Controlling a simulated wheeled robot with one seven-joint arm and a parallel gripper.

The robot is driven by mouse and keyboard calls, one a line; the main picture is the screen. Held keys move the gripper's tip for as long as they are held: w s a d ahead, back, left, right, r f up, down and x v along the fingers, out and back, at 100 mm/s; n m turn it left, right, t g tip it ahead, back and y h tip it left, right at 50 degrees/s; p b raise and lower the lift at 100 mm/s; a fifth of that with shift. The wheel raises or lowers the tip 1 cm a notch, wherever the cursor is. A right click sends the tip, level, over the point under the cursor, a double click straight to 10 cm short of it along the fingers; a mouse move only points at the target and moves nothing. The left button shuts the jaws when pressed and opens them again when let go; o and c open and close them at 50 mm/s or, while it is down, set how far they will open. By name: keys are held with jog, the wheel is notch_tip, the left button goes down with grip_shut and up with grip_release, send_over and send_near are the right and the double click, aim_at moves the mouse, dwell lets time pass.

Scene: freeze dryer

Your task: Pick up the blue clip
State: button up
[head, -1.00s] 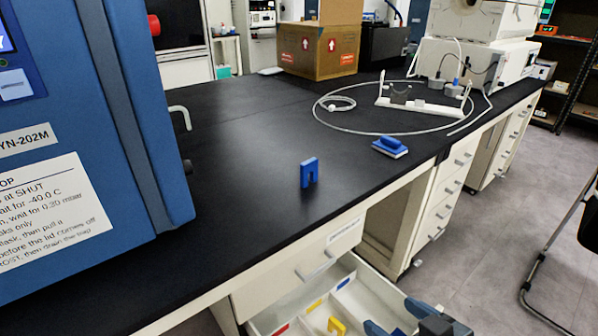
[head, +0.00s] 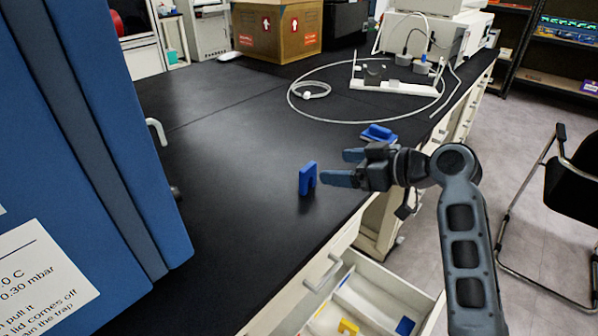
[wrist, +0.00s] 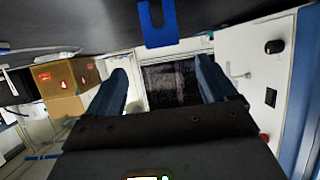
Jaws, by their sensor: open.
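In the wrist view the clip (wrist: 157,22) shows at the top centre, beyond and outside the two spread fingers (wrist: 163,82). The clip and the fingers look apart.
A blue sponge-like block (head: 377,133) lies on the bench behind my gripper. An open drawer (head: 385,292) below the bench edge holds a yellow clip (head: 348,327) and a blue piece (head: 405,326). A blue machine (head: 70,130) stands at the left. A white tube loop (head: 300,112) lies farther back.

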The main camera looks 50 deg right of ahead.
aim_at(308, 167)
jog(key=x, duration=0.7)
jog(key=shift+a, duration=0.25)
jog(key=c, duration=1.1)
